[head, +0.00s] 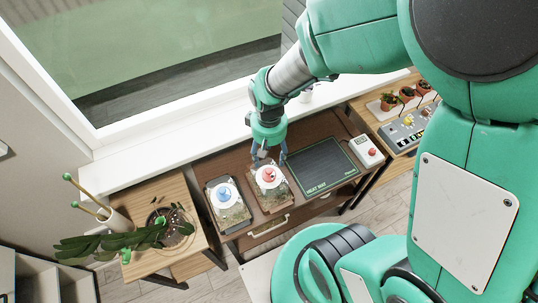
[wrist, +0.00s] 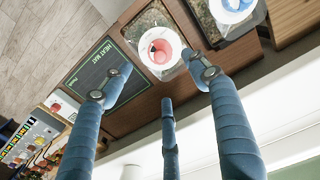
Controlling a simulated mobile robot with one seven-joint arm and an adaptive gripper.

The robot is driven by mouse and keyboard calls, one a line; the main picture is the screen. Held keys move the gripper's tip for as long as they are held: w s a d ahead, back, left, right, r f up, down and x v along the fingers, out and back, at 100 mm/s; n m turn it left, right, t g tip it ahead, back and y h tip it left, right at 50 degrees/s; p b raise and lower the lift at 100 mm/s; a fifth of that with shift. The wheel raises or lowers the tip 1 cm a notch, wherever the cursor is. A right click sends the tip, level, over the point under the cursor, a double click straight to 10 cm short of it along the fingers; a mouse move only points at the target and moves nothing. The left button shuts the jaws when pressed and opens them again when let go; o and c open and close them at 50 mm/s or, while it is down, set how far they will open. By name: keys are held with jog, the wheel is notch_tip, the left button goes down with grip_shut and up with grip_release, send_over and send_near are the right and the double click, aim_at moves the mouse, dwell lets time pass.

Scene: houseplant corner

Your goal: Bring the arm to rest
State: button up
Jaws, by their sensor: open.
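My green arm reaches across the head view from the right. My gripper (head: 268,152) hangs above the dark brown bench, just behind a clear-lidded tray with a red knob (head: 269,175). In the wrist view my gripper (wrist: 160,90) shows three blue fingers spread apart with nothing between them. The red-knobbed lid (wrist: 160,48) lies beyond the fingertips in that view. The fingers appear apart from it, though the exact gap is hard to tell.
A tray with a blue knob (head: 224,193) stands left of the red one. The dark heat mat (head: 321,166) lies bare to the right, beside a white box with a red button (head: 367,151). A leafy plant (head: 150,236) stands on the left table. Small pots (head: 406,93) stand at right.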

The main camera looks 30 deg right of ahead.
dwell(0.3)
jog(key=s+r+t, duration=0.2)
jog(key=s+r, duration=0.3)
jog(key=r, duration=1)
jog(key=s+a+r+m+t, duration=0.1)
jog(key=s+r+t, duration=0.2)
jog(key=r, duration=1.2)
jog(key=shift+s+a+t, duration=0.25)
jog(key=shift+s+t, duration=0.05)
jog(key=shift+s, duration=0.6)
